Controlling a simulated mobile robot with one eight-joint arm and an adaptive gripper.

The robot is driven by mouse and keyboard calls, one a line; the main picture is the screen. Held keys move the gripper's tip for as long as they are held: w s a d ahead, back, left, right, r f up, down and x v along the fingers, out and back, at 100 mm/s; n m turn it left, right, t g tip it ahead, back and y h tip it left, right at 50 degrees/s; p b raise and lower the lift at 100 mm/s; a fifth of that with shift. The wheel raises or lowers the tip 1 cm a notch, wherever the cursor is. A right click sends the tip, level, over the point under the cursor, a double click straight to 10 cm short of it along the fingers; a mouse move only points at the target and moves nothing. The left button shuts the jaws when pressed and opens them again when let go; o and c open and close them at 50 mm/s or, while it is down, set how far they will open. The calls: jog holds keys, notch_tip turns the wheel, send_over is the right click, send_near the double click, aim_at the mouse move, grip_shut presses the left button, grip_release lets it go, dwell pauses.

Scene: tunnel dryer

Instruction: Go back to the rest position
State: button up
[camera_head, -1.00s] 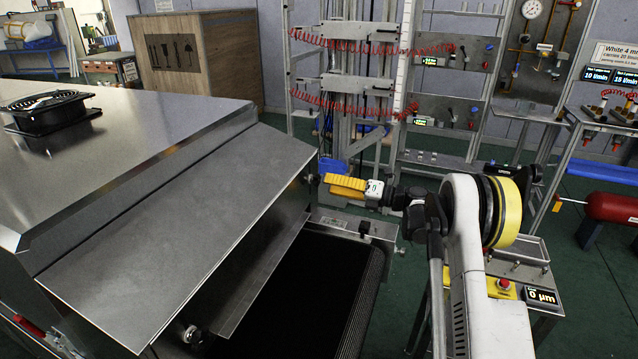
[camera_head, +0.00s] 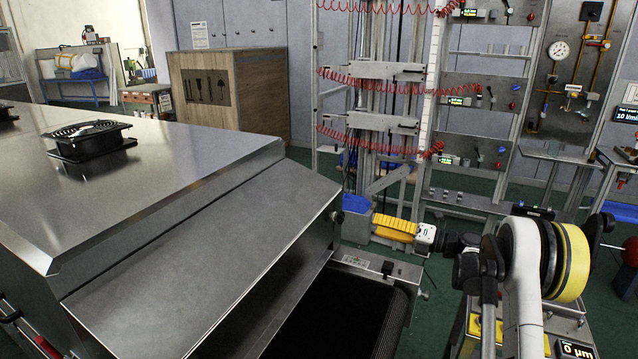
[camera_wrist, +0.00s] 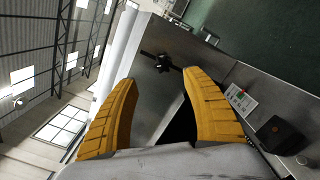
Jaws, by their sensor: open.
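My gripper (camera_head: 373,222) has yellow fingers and points left, just off the right end of the steel dryer hood. In the wrist view my gripper (camera_wrist: 158,88) shows its two yellow fingers spread apart with nothing between them. The tunnel dryer (camera_head: 200,255) is a large steel housing with a sloped hood. Its dark conveyor belt (camera_head: 335,318) runs out below my gripper. In the head view one finger largely hides the other.
A black fan (camera_head: 92,140) sits on the dryer's top. A small control panel (camera_head: 365,262) stands beside the belt, below my gripper. Behind are a wooden crate (camera_head: 235,95) and metal racks with red coiled hoses (camera_head: 380,133). Green floor shows at right.

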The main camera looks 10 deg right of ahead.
notch_tip(320, 180, up, 21)
jog(key=w+m+t+h, duration=0.3)
jog(key=m+t+h, duration=0.2)
jog(key=m+t, duration=0.4)
jog(key=s+d+r+m+t+h, duration=0.1)
jog(key=s+d+r+m+h, duration=0.1)
jog(key=s+r+m+h, duration=0.65)
jog(key=s+a+f+m+g, duration=0.4)
jog(key=s+f+m, duration=0.2)
jog(key=s, duration=0.6)
jog(key=s+a+f+m+g+h, duration=0.1)
jog(key=s+a+f+m+g, duration=0.3)
jog(key=s+f, duration=0.7)
jog(key=s+a+f+m+g, duration=0.4)
jog(key=s+f+m, duration=0.4)
jog(key=s, duration=0.5)
jog(key=shift+f+m+g, duration=0.25)
jog(key=shift+m+g, duration=0.2)
jog(key=shift+g, duration=0.25)
